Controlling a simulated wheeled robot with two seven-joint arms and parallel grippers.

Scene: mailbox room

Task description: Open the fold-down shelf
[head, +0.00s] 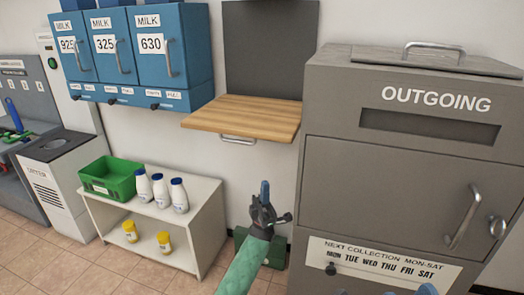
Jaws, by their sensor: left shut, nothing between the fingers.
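The fold-down shelf (244,113) is a wooden board that stands out from the wall, roughly level, below a dark back panel (270,50). A metal bar handle (238,140) shows under its front edge. My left gripper (265,188) is shut and empty, pointing up, below and right of the shelf in the picture and apart from it. Its green arm comes up from the bottom edge. Blue tips at the bottom right edge look like part of my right gripper (428,290); most of it is cut off.
A grey OUTGOING mailbox (400,150) stands close at the right. Blue MILK lockers (190,60) hang left of the shelf. Below stands a white low shelf unit (205,222) with a green crate (112,178) and white bottles (161,190). A green box (277,252) sits behind my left arm.

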